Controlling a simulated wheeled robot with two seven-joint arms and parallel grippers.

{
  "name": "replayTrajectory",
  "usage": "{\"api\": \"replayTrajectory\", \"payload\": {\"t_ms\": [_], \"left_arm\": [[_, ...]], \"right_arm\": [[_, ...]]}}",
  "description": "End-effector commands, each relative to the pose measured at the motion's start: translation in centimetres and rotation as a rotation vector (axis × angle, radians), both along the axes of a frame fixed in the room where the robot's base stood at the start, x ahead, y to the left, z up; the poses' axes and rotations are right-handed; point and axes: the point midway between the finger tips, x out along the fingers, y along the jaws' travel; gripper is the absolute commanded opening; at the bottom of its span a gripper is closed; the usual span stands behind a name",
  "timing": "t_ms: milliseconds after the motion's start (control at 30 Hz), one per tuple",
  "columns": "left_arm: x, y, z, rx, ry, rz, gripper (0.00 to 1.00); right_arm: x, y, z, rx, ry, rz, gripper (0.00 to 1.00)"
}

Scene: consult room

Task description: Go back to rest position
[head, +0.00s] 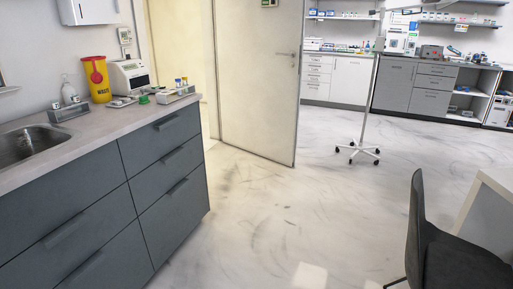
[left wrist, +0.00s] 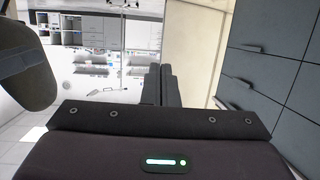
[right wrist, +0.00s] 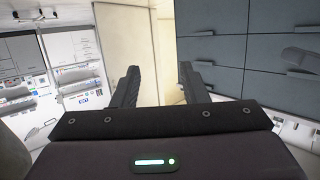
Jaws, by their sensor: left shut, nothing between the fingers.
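Neither gripper shows in the head view. In the left wrist view, my left gripper (left wrist: 161,72) has its two dark fingers together, with nothing held. In the right wrist view, my right gripper (right wrist: 159,72) has its fingers spread apart, and the gap between them is empty. Both grippers are in free air, and neither is seen touching anything. Drawer fronts show beyond the fingers, to the right, in both wrist views.
A counter with grey drawers (head: 165,165) stands at left, carrying a yellow waste container (head: 98,82), an analyser (head: 129,76) and small items. An open door (head: 257,80) stands behind. A dark chair (head: 450,250) is at lower right, a wheeled stand (head: 358,150) further back. The middle floor is clear.

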Motion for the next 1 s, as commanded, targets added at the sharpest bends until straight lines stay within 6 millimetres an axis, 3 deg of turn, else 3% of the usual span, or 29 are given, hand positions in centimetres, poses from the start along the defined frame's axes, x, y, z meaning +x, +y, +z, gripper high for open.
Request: {"api": "replayTrajectory", "payload": {"t_ms": [100, 233, 400, 533, 600, 700, 1000], "left_arm": [[-6.2, 2.5, -5.4, 0.084, 0.284, 0.020, 0.00], [-14.4, 5.4, -10.6, 0.164, 0.562, 0.041, 0.00], [-25.8, 8.9, -13.9, 0.251, 0.878, 0.061, 0.00], [-32.5, 10.8, -14.6, 0.295, 1.046, 0.071, 0.00], [-35.0, 11.5, -14.8, 0.310, 1.105, 0.074, 0.00], [-36.9, 12.0, -14.9, 0.323, 1.153, 0.077, 0.00], [-37.3, 12.1, -14.9, 0.325, 1.163, 0.077, 0.00]], "right_arm": [[-6.1, -2.5, -5.4, -0.084, 0.284, -0.020, 0.40], [-14.3, -5.4, -10.6, -0.164, 0.561, -0.042, 0.40], [-25.8, -8.9, -13.9, -0.251, 0.877, -0.061, 0.40], [-32.5, -10.8, -14.6, -0.295, 1.046, -0.071, 0.40], [-35.0, -11.5, -14.8, -0.310, 1.105, -0.075, 0.40], [-36.9, -12.0, -14.9, -0.322, 1.153, -0.077, 0.40], [-37.4, -12.1, -14.9, -0.326, 1.163, -0.078, 0.40]]}}
